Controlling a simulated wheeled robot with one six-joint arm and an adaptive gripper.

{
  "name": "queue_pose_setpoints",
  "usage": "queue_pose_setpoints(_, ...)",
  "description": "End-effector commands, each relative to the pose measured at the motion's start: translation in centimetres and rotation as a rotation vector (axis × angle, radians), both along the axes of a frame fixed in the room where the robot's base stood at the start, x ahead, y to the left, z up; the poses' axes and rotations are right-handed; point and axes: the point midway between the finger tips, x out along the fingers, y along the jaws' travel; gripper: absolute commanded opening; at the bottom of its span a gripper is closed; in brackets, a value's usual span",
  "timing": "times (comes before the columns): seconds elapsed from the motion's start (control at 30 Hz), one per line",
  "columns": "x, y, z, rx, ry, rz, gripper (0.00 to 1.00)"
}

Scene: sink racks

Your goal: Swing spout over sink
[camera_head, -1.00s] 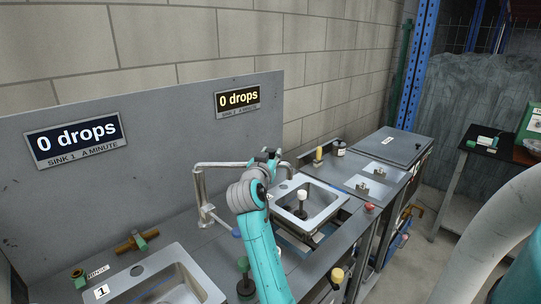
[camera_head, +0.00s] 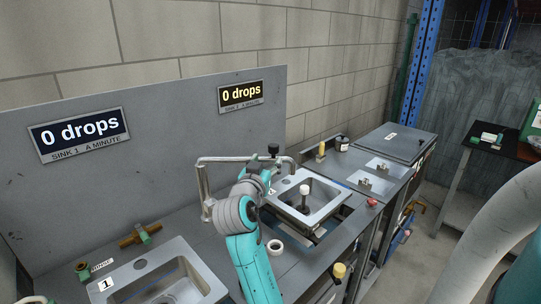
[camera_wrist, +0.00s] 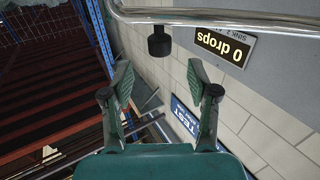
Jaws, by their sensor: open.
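The spout (camera_head: 228,160) is a bent grey metal pipe. It rises from the counter between the two sinks and runs right, toward the back edge of sink 2 (camera_head: 327,210). A black knob (camera_head: 273,149) stands on the pipe. My gripper (camera_wrist: 158,84) is open and empty in the wrist view, with its green-padded fingers apart. The knob also shows there (camera_wrist: 159,40), in line with the gap and beyond the fingertips, not between them. In the head view my arm hides part of the pipe's far end and most of the gripper.
Sink 1 (camera_head: 196,270) is at the front left. A white ring (camera_head: 275,247) lies on the counter right of my arm. A dark stopper with a white stem (camera_head: 304,194) stands in sink 2. The back panel carries two "0 drops" signs (camera_head: 79,136).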

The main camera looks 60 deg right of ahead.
Motion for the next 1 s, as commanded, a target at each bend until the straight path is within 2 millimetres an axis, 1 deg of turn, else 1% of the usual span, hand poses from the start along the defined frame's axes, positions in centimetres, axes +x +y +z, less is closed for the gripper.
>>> queue_pose_setpoints(0.03,-0.2,0.9,-0.1,0.001,0.0,0.002,0.59)
queue_pose_setpoints(0.1,-0.5,1.8,0.0,0.0,0.0,0.003,0.59)
queue_pose_setpoints(0.2,-0.8,2.7,0.0,0.001,0.001,0.001,0.59)
queue_pose_setpoints(0.3,-1.0,3.2,-0.1,0.001,0.0,0.0,0.59)
queue_pose_setpoints(1.0,-1.1,3.4,0.0,0.0,0.0,-0.001,0.59)
